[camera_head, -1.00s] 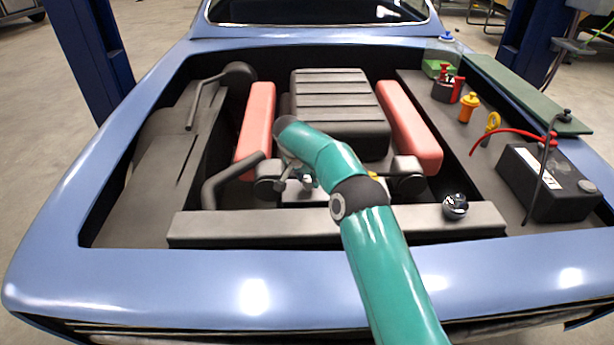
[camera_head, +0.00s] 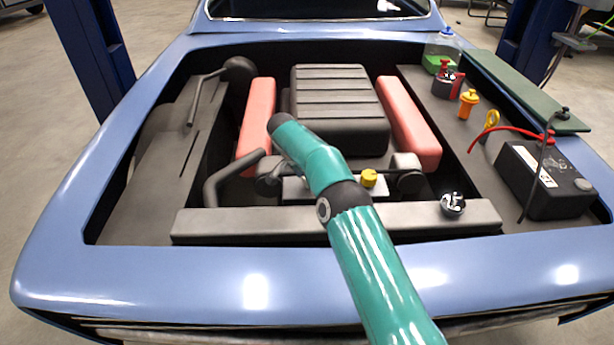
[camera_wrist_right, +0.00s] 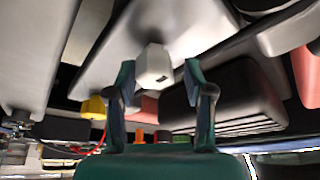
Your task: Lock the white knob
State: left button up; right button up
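In the right wrist view the white knob (camera_wrist_right: 153,66) hangs down from a grey surface, with a small dark mark on its end. My right gripper (camera_wrist_right: 158,78) is open, with one finger on each side of the knob. Gaps show between the fingertips and the knob. In the head view my teal right arm reaches over the engine bay and hides both the knob and the right gripper. My left gripper is in neither view.
A yellow cap (camera_head: 368,178) stands just right of my arm. A grey crossbar (camera_head: 270,224) runs along the front. Red covers (camera_head: 257,125) flank the black ribbed engine cover (camera_head: 335,100).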

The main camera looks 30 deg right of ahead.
jog(key=shift+o, duration=0.5)
jog(key=shift+d, duration=0.1)
jog(key=shift+r, duration=0.1)
jog(key=v, duration=1.1)
jog(key=shift+a+r, duration=0.3)
jog(key=shift+a, duration=0.05)
jog(key=shift+s, duration=0.1)
